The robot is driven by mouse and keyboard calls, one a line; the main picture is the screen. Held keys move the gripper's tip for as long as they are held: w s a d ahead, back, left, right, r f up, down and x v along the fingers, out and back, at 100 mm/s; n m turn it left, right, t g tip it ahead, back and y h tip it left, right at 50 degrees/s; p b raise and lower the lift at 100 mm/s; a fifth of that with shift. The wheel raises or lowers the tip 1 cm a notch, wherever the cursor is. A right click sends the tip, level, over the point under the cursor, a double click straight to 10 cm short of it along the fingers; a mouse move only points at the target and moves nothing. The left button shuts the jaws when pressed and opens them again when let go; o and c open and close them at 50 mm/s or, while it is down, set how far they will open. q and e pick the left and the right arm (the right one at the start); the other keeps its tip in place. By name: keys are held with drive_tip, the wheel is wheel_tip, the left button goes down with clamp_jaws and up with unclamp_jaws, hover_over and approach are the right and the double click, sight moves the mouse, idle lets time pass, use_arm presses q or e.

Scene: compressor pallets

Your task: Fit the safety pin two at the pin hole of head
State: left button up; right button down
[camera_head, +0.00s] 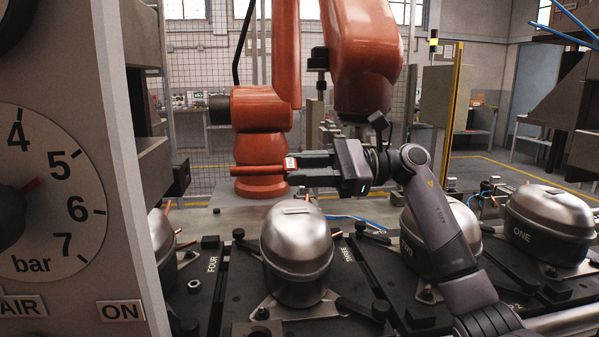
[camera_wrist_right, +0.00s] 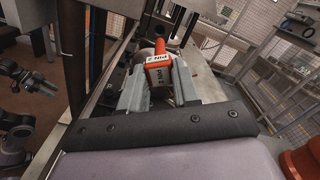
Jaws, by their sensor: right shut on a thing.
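The safety pin two (camera_head: 252,172) is a slim orange-red rod with a label block (camera_head: 291,163); the wrist view shows "PIN 2" on its orange tag (camera_wrist_right: 160,77). My right gripper (camera_head: 310,168) is shut on the tag end and holds the pin level above the pallets, its free end pointing left. A grey block with a dark end (camera_head: 160,165), perhaps part of the head, projects from the machine at left. The pin hole is not discernible.
Steel compressors (camera_head: 297,245) stand on black pallets below, with levers and copper stubs around them. A large pressure gauge panel (camera_head: 112,235) fills the left side. An orange robot arm (camera_head: 262,115) stands behind my gripper.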

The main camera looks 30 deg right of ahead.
sight(250, 170)
drive_tip(key=shift+x, duration=2.75)
drive_tip(key=shift+a, duration=0.15)
drive_tip(key=shift+b, duration=0.5)
drive_tip(key=shift+x, duration=1.55)
drive_tip(key=p+x, duration=0.1)
drive_tip(key=x, duration=0.5)
drive_tip(key=shift+w+a, duration=0.15)
drive_tip(key=shift+w, duration=0.05)
idle(1.6)
